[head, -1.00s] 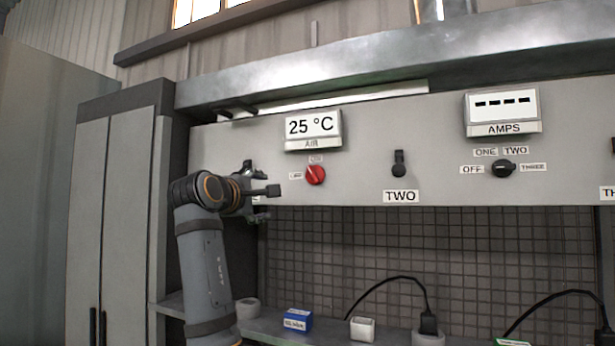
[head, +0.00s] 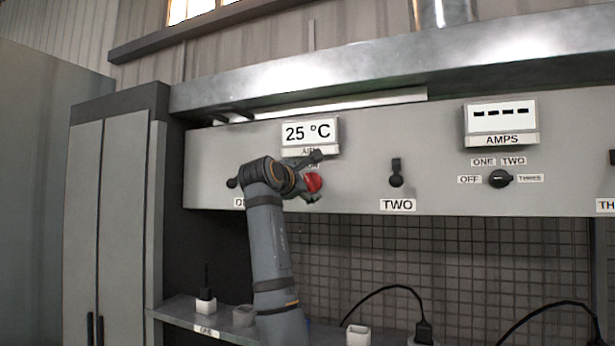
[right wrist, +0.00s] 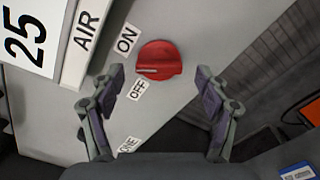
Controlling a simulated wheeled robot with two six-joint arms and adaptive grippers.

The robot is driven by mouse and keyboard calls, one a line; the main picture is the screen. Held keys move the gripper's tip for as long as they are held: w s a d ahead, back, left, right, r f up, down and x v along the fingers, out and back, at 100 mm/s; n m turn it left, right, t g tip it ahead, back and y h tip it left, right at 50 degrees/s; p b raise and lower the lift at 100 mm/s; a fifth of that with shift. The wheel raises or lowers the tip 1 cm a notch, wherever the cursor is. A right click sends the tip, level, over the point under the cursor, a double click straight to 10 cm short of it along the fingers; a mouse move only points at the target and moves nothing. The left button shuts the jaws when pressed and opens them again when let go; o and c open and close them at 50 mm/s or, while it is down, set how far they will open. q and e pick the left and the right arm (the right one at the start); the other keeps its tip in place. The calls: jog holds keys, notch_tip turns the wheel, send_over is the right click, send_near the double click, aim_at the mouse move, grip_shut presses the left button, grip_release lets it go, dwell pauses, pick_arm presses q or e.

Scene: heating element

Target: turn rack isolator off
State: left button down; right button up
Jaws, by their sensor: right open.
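A round red knob (head: 313,182) sits on the grey panel under the display reading 25 °C. In the right wrist view the red knob (right wrist: 159,61) has an ON label (right wrist: 127,39) and an OFF label (right wrist: 138,90) beside it. A pale line marks its lower left part; I cannot tell exactly which label it points to. My right gripper (head: 315,177) is in front of the knob, partly covering it. In the right wrist view my right gripper (right wrist: 161,75) is open, with one finger either side of the knob and visible gaps. My left gripper is not in view.
The temperature display (head: 310,131) juts out just above the knob. A black switch (head: 396,173) labelled TWO and a black selector (head: 500,179) under the AMPS display (head: 502,122) are to the right. A shelf (head: 176,316) with sockets runs below. A tall grey cabinet (head: 109,215) stands left.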

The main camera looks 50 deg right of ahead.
jog(key=shift+w+d, duration=0.25)
jog(key=shift+d, duration=0.15)
jog(key=shift+c, duration=0.3)
jog(key=c, duration=1.1)
